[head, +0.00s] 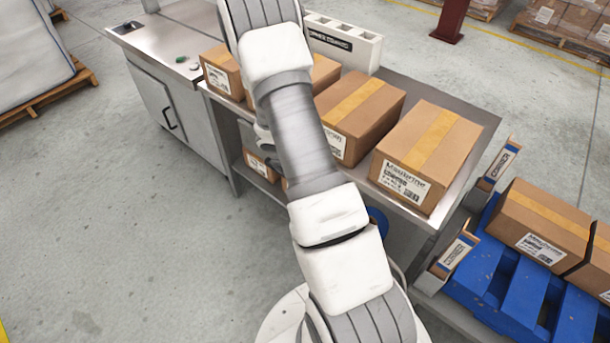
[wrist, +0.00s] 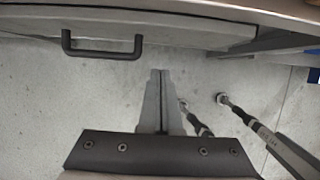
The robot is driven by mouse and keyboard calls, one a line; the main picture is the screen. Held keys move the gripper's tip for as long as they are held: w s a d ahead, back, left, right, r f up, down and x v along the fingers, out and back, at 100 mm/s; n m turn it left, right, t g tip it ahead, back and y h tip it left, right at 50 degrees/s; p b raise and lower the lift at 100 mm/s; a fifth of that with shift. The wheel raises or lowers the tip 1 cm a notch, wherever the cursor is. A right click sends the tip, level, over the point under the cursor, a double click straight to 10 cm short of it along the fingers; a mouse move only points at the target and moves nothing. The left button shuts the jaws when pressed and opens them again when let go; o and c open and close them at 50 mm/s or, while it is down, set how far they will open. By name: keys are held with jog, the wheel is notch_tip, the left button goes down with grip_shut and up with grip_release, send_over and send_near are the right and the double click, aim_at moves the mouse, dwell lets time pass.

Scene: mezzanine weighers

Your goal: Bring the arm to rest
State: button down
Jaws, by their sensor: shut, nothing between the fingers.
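My gripper (wrist: 160,74) shows in the wrist view with its two fingers together and nothing between them. It points over bare grey floor, in front of a cabinet with a dark bar handle (wrist: 102,50). In the head view my arm (head: 300,140) reaches from the bottom up past the top edge, crossing in front of the bench. The gripper's fingers cannot be made out in the head view. No object is in my grasp.
A metal bench (head: 468,170) holds several cardboard boxes (head: 427,150) close beside the arm. A steel cabinet (head: 170,105) adjoins it at left. A blue pallet (head: 500,275) with boxes stands at right. The floor (head: 100,220) at left is clear.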

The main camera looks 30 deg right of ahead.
jog(key=s+a+r+m+t+p, duration=0.1)
jog(key=s+a+r+m, duration=0.2)
jog(key=r, duration=0.6)
jog(key=s+a+r+m, duration=0.15)
jog(key=r+m, duration=0.25)
jog(key=r, duration=0.6)
jog(key=s+a+r+m+t+p, duration=0.1)
jog(key=a+r+m, duration=0.25)
jog(key=r, duration=0.55)
jog(key=s+a+r+m+t+y, duration=0.1)
jog(key=s+a+r+m+y, duration=0.1)
jog(key=s+a+r+m, duration=0.3)
jog(key=s+a+r+m+t+y, duration=0.1)
jog(key=s+a+r+m, duration=0.4)
jog(key=s, duration=0.5)
notch_tip(320, 180, up, 2)
jog(key=shift+s+a+r+m+y+p, duration=0.1)
jog(key=shift+s+a+m+y+p, duration=0.3)
jog(key=shift+a+y, duration=0.35)
jog(key=shift+a, duration=0.1)
